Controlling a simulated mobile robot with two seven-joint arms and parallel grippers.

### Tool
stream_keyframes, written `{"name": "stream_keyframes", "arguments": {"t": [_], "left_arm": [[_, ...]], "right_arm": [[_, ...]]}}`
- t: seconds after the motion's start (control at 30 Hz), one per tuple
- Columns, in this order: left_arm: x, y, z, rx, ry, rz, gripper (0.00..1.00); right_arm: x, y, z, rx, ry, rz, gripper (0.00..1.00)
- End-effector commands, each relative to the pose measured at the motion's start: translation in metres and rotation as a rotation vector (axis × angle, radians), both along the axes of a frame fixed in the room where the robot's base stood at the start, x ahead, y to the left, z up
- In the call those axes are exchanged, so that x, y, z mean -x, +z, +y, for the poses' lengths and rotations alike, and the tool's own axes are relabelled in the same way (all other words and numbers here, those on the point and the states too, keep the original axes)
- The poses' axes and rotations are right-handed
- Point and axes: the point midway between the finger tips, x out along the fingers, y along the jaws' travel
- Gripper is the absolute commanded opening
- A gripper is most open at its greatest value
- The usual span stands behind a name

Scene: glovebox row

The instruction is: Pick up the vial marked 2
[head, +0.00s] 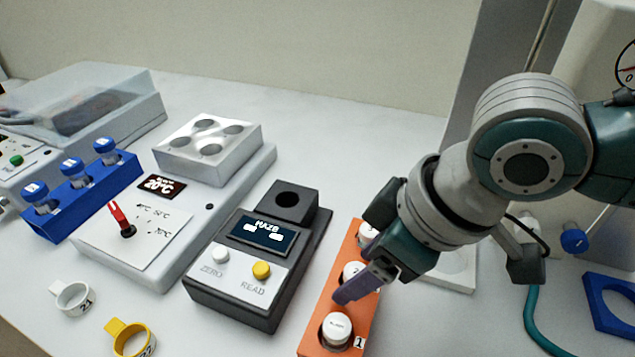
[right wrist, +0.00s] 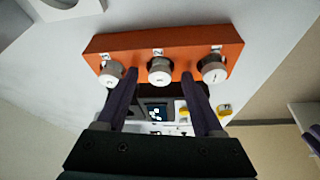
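An orange rack (head: 313,340) holds three white-capped vials in a row; the rack also shows in the right wrist view (right wrist: 200,38). The middle vial, marked 2 (head: 352,270), stands in the rack; its white cap also shows in the right wrist view (right wrist: 160,70). Vial 1 (head: 337,330) is at the near end, and a third vial (head: 368,233) is at the far end, partly hidden by my gripper. My right gripper (right wrist: 159,76) is open, its purple fingers on either side of the middle vial with gaps showing.
A dark meter with a display (head: 268,233) stands just left of the rack. Further left are a white heater (head: 190,240) and a blue rack (head: 85,200) of blue-capped vials. Two rings, white (head: 72,300) and yellow (head: 130,338), lie in front.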

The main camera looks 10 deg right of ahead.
Motion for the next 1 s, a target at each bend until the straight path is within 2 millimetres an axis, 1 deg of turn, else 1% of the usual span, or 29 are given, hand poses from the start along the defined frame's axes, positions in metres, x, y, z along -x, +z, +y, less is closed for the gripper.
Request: {"name": "stream_keyframes", "arguments": {"t": [0.03, 0.07, 0.5, 0.6, 1.0], "left_arm": [[-0.0002, 0.0002, -0.0006, 0.003, 0.001, -0.001, 0.5], [-0.0002, 0.0002, -0.001, 0.004, 0.002, 0.0, 0.5], [-0.0005, 0.0003, -0.0018, 0.007, 0.003, -0.001, 0.5], [-0.0006, 0.0002, -0.0018, 0.007, 0.003, -0.001, 0.5], [-0.0006, 0.0004, 0.0006, -0.003, -0.003, -0.001, 0.5]], "right_arm": [[0.0, 0.0001, -0.0002, 0.0, 0.0, 0.0, 0.62], [0.0, 0.0001, -0.0002, 0.0, 0.0, 0.0, 0.58], [0.0003, 0.0002, -0.0003, 0.001, 0.0, 0.001, 0.09], [0.0003, 0.0002, -0.0003, 0.001, 0.0, 0.001, 0.0], [0.0, 0.0011, -0.0002, 0.0, 0.0, 0.0, 0.0]]}}
